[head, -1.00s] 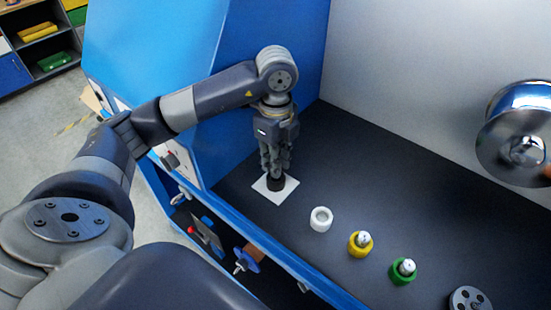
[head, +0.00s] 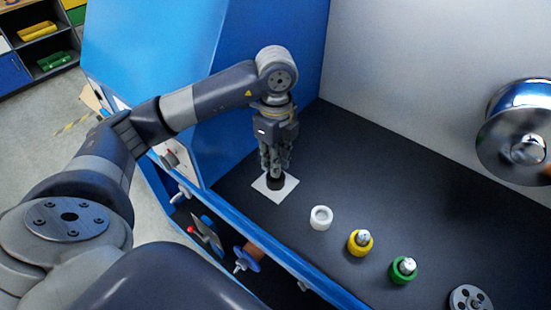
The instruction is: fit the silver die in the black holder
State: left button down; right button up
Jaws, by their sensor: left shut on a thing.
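My left gripper (head: 275,168) points straight down over the black holder (head: 276,183), which stands on a white square (head: 262,186) on the dark worktop. The gripper is shut, with its fingertips right at the top of the black holder. The silver die between the fingers is hidden by them, so I cannot tell how deep it sits in the holder. My right gripper is not in view.
A white holder (head: 321,218) with an empty-looking opening stands nearby. A yellow holder (head: 359,245) and a green holder (head: 402,272) each hold a silver piece. A grey disc (head: 470,299) lies at lower right. A shiny metal wheel (head: 515,132) is at right. A blue wall stands behind the arm.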

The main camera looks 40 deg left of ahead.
pick_arm(q)
jog(key=shift+f, duration=0.1)
jog(key=shift+f+b, duration=0.8)
jog(key=shift+f, duration=0.25)
jog(key=c, duration=1.4)
grip_release()
jog(key=shift+o, duration=0.2)
